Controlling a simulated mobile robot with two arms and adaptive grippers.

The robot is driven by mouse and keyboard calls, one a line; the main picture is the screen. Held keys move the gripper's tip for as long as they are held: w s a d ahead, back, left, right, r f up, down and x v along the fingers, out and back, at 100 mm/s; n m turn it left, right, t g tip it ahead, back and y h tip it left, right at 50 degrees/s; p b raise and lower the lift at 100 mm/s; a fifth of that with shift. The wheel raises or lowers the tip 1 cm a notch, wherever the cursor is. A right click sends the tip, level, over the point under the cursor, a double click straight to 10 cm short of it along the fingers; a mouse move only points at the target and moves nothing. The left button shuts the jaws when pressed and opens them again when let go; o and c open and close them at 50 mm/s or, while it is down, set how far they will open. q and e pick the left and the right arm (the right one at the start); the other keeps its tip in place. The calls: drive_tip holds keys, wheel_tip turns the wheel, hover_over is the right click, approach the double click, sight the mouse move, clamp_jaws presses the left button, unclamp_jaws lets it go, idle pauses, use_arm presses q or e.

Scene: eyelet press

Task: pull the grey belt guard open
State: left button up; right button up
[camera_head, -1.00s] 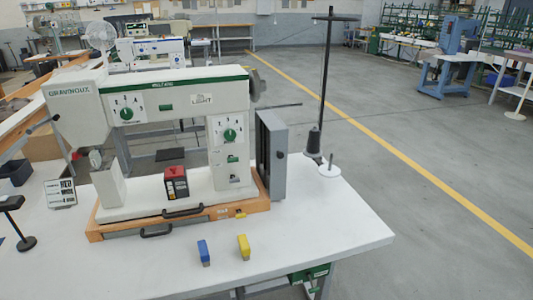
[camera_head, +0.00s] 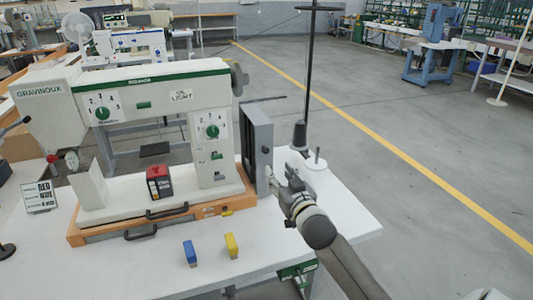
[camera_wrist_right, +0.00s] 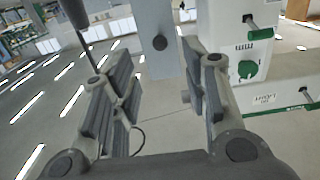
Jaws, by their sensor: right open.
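The grey belt guard (camera_head: 257,135) is an upright box at the right end of the white and green sewing machine (camera_head: 160,88). It stands close against the machine's end. A small dark knob (camera_head: 266,150) is on its outer face. My right gripper (camera_head: 272,180) is just right of the guard, near its lower part. In the right wrist view the gripper (camera_wrist_right: 158,75) is open, with its fingers on either side of the guard's panel (camera_wrist_right: 145,20) and the dark knob (camera_wrist_right: 160,43) between them in the picture. Contact cannot be told. My left gripper is not in view.
A black thread stand (camera_head: 306,90) with a dark cone rises from the table right behind my right gripper. A blue block (camera_head: 190,252) and a yellow block (camera_head: 231,244) stand on the white table (camera_head: 150,270) in front. The table's right corner is bare.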

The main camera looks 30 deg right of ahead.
sight(267, 152)
drive_tip(key=x, duration=0.7)
drive_tip(key=r+p+x, duration=0.1)
drive_tip(key=x, duration=0.3)
drive_tip(key=shift+w+d, duration=0.1)
clamp_jaws()
idle(0.3)
